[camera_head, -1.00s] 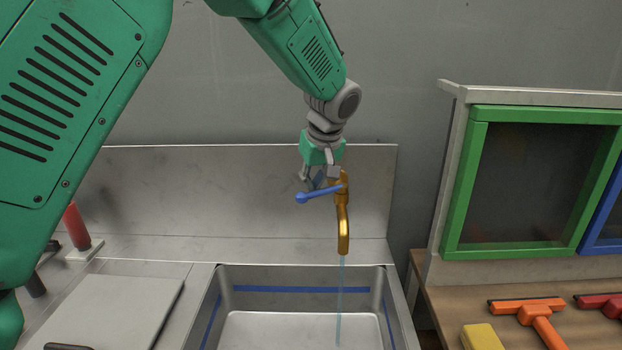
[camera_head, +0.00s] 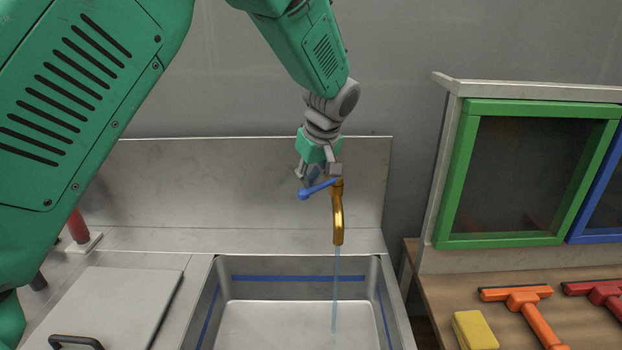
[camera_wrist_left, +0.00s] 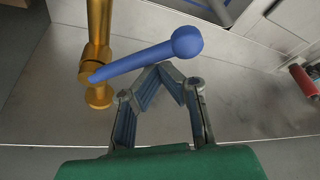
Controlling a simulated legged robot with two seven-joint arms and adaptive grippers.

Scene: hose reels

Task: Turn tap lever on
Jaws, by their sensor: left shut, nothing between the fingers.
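The brass tap (camera_head: 338,218) stands over the sink, and a thin stream of water (camera_head: 334,290) runs from its spout. Its blue lever (camera_head: 317,189) points left and slightly down from the tap body. In the left wrist view the lever (camera_wrist_left: 145,58) ends in a round knob and crosses just beyond my fingertips. My right gripper is out of view.
A steel sink (camera_head: 205,310) with a blue line inside lies below the tap, with a backsplash (camera_head: 200,190) behind. A lidded panel (camera_head: 115,300) and a red-handled item (camera_head: 78,226) are left. Green-framed window (camera_head: 455,180), yellow sponge (camera_head: 474,330) and squeegees (camera_head: 530,310) are right.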

